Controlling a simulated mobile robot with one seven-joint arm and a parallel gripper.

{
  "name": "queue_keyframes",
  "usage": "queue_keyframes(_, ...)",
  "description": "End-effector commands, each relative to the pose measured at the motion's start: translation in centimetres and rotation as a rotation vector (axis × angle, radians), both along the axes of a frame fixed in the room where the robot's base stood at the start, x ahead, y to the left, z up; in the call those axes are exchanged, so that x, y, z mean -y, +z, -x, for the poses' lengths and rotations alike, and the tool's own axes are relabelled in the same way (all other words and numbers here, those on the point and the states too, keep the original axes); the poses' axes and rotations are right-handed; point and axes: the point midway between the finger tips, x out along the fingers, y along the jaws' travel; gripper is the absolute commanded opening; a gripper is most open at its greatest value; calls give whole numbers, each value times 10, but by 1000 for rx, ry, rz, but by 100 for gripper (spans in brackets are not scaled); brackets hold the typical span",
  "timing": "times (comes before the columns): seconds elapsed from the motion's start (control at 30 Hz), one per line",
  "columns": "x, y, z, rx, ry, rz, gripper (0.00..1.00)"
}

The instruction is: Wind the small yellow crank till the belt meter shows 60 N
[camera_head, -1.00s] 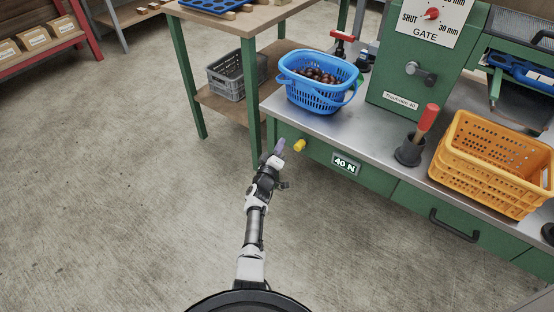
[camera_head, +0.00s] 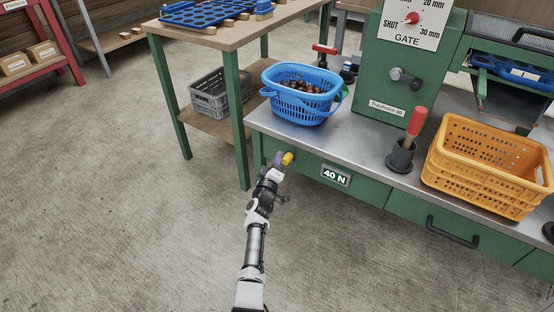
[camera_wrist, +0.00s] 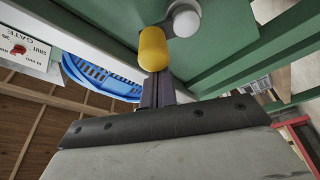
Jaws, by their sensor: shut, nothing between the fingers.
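The small yellow crank (camera_head: 287,158) sticks out from the green front of the bench, left of the belt meter (camera_head: 335,175), which reads 40 N. In the wrist view, the crank's yellow knob (camera_wrist: 153,48) sits beside a round white hub (camera_wrist: 186,22). My gripper (camera_head: 278,160) is at the crank, its fingers shut and empty. In the wrist view, its fingertips (camera_wrist: 158,80) are just at the lower end of the knob; whether they touch it, I cannot tell.
A blue basket of chestnuts (camera_head: 270,98) stands on the bench above the crank. A yellow-orange crate (camera_head: 470,170) and a red-handled tool in a dark holder (camera_head: 401,156) are to the right. A wooden table (camera_head: 228,40) with green legs stands at left. The floor in front is clear.

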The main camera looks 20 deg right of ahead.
Motion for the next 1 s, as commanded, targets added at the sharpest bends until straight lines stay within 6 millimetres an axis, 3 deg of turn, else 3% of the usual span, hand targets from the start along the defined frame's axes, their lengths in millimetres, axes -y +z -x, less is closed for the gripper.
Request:
queue_keyframes(0.67,2,-1,3,86,-1,-68,0)
queue_keyframes(1.0,7,-5,9,240,-1,-188,0)
